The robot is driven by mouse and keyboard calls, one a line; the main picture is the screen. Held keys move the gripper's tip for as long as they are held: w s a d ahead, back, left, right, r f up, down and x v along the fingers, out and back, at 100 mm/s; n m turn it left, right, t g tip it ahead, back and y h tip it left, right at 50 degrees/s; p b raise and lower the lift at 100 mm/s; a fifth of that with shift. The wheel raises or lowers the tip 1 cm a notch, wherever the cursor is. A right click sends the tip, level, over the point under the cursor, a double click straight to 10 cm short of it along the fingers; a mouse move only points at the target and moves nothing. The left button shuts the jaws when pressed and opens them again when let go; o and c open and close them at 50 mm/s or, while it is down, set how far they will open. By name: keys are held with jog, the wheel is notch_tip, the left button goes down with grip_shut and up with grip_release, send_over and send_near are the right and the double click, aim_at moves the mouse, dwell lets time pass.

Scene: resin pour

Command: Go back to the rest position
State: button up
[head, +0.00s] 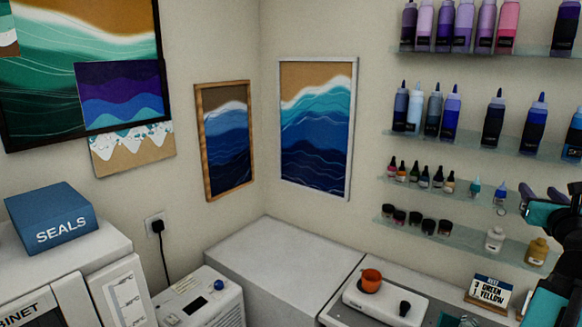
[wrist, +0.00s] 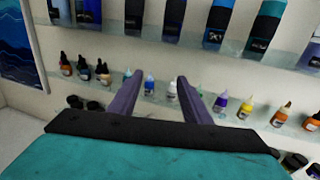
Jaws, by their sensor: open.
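My gripper (wrist: 155,85) shows in the wrist view with its two purple-grey fingers apart and nothing between them. It points toward the wall shelves, and small bottles show behind the gap. In the head view my gripper (head: 540,195) is at the far right edge, in front of the shelves and partly cut off by the frame. No object is held.
Glass shelves (head: 470,238) on the right wall carry bottles and small jars. A blue SEALS box (head: 50,218) stands at left. The white counter (head: 285,255) in the corner is bare.

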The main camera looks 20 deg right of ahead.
jog(key=w+a+f+n+g+y, duration=0.1)
jog(key=w+a+f+n+y, duration=0.3)
jog(key=w+a+f+n, duration=0.5)
jog(key=w+a+f+n+g+y, duration=0.1)
jog(key=w+a+f+n+y, duration=0.4)
jog(key=w+a+f, duration=0.65)
jog(key=w+a+f+n+g+y, duration=0.25)
jog(key=a+f+n, duration=0.55)
jog(key=a+f, duration=0.45)
jog(key=w+a+f+n+g+y, duration=0.1)
jog(key=w+a+f+n+g, duration=0.15)
jog(key=a+f+n, duration=0.95)
jog(key=s+a+f+n+g, duration=0.3)
jog(key=s+a+f+n, duration=0.25)
jog(key=a+f, duration=0.25)
jog(key=s+a+f+n+g, duration=0.3)
jog(key=s+a+f+n, duration=0.25)
jog(key=a+f, duration=0.35)
jog(key=s+f+g+b, duration=0.3)
jog(key=s+f+b, duration=0.3)
jog(key=s+f, duration=0.7)
jog(key=s+f+g+b, duration=0.3)
jog(key=s+f+b, duration=0.4)
jog(key=s+f, duration=0.6)
notch_tip(320, 180, down, 5)
jog(key=shift+d+r+m+h, duration=0.1)
jog(key=shift+d+m+h, duration=0.2)
jog(key=shift+h, duration=0.15)
